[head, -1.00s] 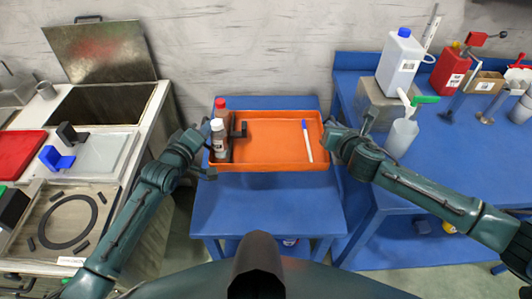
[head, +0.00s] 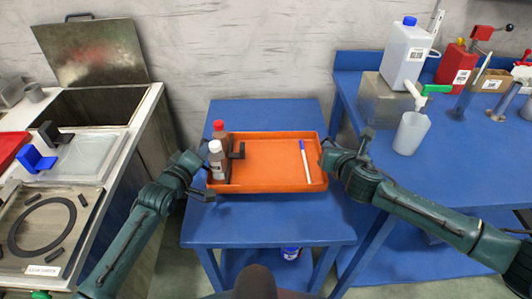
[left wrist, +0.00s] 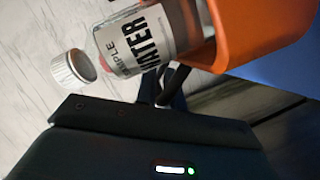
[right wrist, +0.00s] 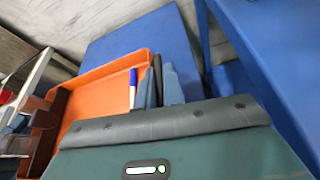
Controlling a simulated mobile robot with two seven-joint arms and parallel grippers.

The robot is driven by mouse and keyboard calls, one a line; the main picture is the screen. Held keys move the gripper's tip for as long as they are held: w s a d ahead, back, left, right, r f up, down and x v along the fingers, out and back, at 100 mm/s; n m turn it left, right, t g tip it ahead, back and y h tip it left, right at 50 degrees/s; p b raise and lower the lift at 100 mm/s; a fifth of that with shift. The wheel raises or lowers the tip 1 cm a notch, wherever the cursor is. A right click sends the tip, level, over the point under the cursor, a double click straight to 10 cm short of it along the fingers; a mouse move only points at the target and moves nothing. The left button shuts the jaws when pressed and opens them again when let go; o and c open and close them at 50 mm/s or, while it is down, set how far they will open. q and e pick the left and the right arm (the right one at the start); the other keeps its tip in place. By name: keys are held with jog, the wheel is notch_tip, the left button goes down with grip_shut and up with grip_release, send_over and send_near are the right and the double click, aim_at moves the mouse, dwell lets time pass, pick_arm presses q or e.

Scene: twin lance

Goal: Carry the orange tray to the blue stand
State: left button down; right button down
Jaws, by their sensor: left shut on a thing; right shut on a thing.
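My left gripper (head: 204,173) is shut on the tray's left end. My right gripper (head: 328,160) is shut on its right end. In the tray a white-capped bottle (head: 217,162) and a red-capped bottle (head: 220,136) stand at the left beside a dark holder (head: 238,151). A white pen with a blue end (head: 305,160) lies at the right. The white-capped bottle's label also shows in the left wrist view (left wrist: 135,40).
At right a larger blue table (head: 460,150) holds a white jug (head: 405,55), a beaker (head: 411,133) and a red container (head: 458,65). At left is a bench with an open-lidded sink (head: 100,105). A grey wall is behind. The stand's top is bare behind and before the tray.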

jog(key=shift+a+f, duration=0.1)
jog(key=shift+f, duration=0.05)
